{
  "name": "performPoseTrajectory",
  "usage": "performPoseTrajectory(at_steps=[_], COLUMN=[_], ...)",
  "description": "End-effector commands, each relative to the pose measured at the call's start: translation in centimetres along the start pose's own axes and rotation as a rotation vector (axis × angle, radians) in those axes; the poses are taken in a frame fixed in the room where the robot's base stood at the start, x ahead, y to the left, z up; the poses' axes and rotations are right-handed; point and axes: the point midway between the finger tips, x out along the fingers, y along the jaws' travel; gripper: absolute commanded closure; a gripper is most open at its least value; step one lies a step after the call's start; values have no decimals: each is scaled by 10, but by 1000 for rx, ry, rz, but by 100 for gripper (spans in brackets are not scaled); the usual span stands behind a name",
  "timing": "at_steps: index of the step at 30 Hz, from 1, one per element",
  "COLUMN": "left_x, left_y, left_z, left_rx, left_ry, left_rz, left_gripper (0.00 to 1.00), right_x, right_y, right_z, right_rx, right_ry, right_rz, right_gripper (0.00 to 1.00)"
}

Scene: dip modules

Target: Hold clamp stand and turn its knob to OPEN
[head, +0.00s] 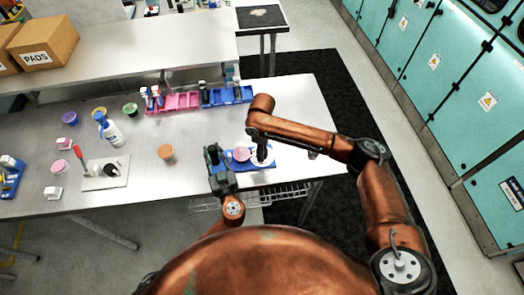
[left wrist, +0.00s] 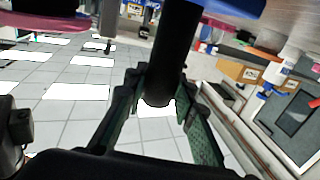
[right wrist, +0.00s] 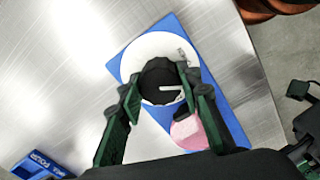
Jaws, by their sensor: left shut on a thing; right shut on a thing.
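The clamp stand has a blue base (right wrist: 222,82) on the metal table, with a white dial disc (right wrist: 136,58), a black knob (right wrist: 157,80) and a pink round part (right wrist: 186,130). The knob's white pointer line lies roughly level in the right wrist view; small lettering on the disc's right is too small to read surely. My right gripper (right wrist: 158,94) is shut on the knob from above. My left gripper (head: 216,166) is at the stand's left end in the head view. In the left wrist view it is shut on the stand's dark handle (left wrist: 160,84).
A blue labelled block (right wrist: 42,165) lies beside the stand in the right wrist view. Pink (head: 180,102) and blue (head: 232,95) racks stand behind. An orange cup (head: 166,152) and a spray bottle (head: 108,130) are to the left. The table's front edge is close.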

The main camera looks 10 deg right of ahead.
Motion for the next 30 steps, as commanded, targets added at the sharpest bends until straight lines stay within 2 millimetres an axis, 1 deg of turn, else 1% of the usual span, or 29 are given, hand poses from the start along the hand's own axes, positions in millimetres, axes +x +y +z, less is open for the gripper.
performPoseTrajectory(at_steps=[6,15,22,30], left_x=[0,0,0,0], left_y=[0,-1,-1,0], left_z=[1,1,1,1], left_rx=[1,1,1,1], left_ry=[-2,-2,-2,-2], left_rz=[-1,-1,-1,-1], left_gripper=[100,100,100,100], right_x=[0,0,0,0], right_y=[0,0,0,0], right_z=[0,0,0,0], right_rx=[-201,-425,-527,-571], right_ry=[-1,0,0,0], right_rz=[0,1,1,1], right_gripper=[92,92,92,92])
